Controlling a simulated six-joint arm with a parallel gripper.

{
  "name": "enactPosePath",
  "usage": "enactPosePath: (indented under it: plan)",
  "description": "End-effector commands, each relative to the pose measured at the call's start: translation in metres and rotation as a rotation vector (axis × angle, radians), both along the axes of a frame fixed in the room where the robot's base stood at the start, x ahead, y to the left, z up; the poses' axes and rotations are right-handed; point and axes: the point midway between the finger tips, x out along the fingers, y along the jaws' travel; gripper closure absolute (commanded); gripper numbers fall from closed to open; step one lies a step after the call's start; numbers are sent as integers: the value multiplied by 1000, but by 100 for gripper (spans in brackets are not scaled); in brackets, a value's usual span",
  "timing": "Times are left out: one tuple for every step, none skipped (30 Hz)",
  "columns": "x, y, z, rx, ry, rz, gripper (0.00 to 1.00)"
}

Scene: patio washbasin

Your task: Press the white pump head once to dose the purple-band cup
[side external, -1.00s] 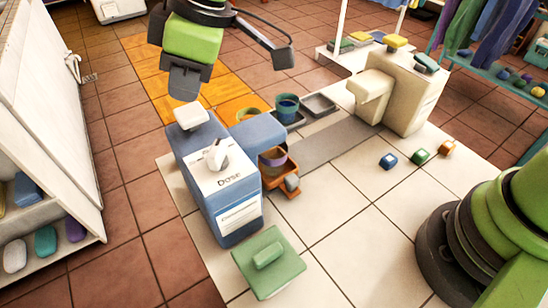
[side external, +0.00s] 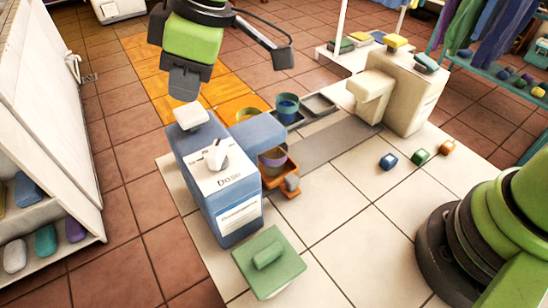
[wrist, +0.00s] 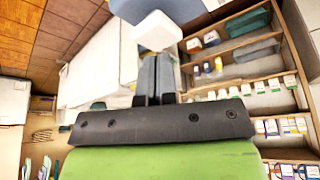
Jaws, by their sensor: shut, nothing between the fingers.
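The white pump head (side external: 192,117) sits on top of the blue dispenser (side external: 236,219), at its back left. It also shows in the wrist view (wrist: 158,33), just beyond my fingertips. My gripper (side external: 184,97) is shut and empty, with its fingers pointing down just above the pump head. The fingers show side by side in the wrist view (wrist: 154,60). I cannot tell whether they touch the pump head. A cup with a purple band (side external: 272,158) stands in an orange-brown holder (side external: 290,193) at the dispenser's right side. Its lower part is hidden by the holder.
A white knob (side external: 218,157) stands on the dispenser's top label. A green block (side external: 268,262) lies in front. A blue-green cup (side external: 287,107) and a cream dispenser (side external: 408,95) stand farther back. Three small coloured blocks (side external: 418,157) lie right. Pale tiles between are clear.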

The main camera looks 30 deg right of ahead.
Motion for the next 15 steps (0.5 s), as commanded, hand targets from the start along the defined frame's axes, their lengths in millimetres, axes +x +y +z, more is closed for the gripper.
enactPosePath:
  plan:
    - [0, 0, 0, 0, 0, 0, 100]
    - [0, 0, 0, 0, 0, 0, 100]
    - [0, 0, 0, 0, 0, 0, 100]
    - [0, 0, 0, 0, 0, 0, 100]
    - [0, 0, 0, 0, 0, 0, 100]
    - [0, 0, 0, 0, 0, 0, 100]
    - [0, 0, 0, 0, 0, 0, 100]
    - [0, 0, -1, 0, 0, 0, 100]
    - [0, 0, -1, 0, 1, 0, 100]
    - [0, 0, -2, 0, 1, 0, 100]
    - [0, 0, -3, 0, 2, -1, 100]
    - [0, 0, -5, 0, 2, 0, 100]
    - [0, 0, -6, 0, 2, -1, 100]
    - [0, 0, -7, 0, 1, 0, 100]
    - [0, 0, -8, 0, 1, 0, 100]
